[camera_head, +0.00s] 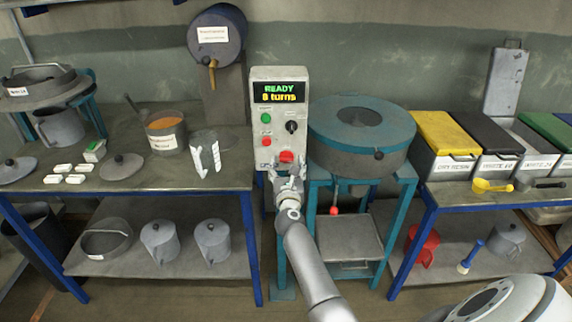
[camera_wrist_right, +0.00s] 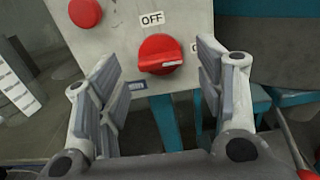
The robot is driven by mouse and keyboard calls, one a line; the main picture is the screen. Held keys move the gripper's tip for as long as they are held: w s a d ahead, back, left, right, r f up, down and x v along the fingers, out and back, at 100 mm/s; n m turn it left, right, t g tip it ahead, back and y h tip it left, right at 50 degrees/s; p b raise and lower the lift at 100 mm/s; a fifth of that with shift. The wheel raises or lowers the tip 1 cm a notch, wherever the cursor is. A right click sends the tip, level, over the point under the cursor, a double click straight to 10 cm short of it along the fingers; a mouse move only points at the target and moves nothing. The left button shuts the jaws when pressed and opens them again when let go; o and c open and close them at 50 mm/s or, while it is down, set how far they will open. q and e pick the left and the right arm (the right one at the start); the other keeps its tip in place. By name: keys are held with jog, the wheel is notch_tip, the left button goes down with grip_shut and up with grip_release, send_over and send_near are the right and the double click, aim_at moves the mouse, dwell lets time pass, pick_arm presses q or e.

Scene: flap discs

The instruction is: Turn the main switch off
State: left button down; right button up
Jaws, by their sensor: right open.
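The main switch is a red rotary knob (camera_head: 286,157) low on the front of the grey control box (camera_head: 262,131). In the right wrist view the knob (camera_wrist_right: 160,55) has a roughly level ridge with a white mark at its right end. An OFF label (camera_wrist_right: 152,19) is above it; another label at its right is partly hidden by a finger. My right gripper (camera_head: 287,174) is open in front of the switch. In the wrist view its fingers (camera_wrist_right: 161,78) stand to either side of the knob, apparently apart from it. My left gripper is out of view.
The box's display (camera_head: 280,92) reads READY, 8 turns. A green button (camera_head: 265,118), a red button (camera_head: 266,145) and a black selector (camera_head: 291,127) are above the switch. A round teal-rimmed machine (camera_head: 322,133) stands close on the right. A cluttered bench (camera_head: 215,175) is left.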

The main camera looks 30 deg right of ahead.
aim_at(287, 159)
jog(key=shift+x, duration=1.25)
jog(key=c, duration=1)
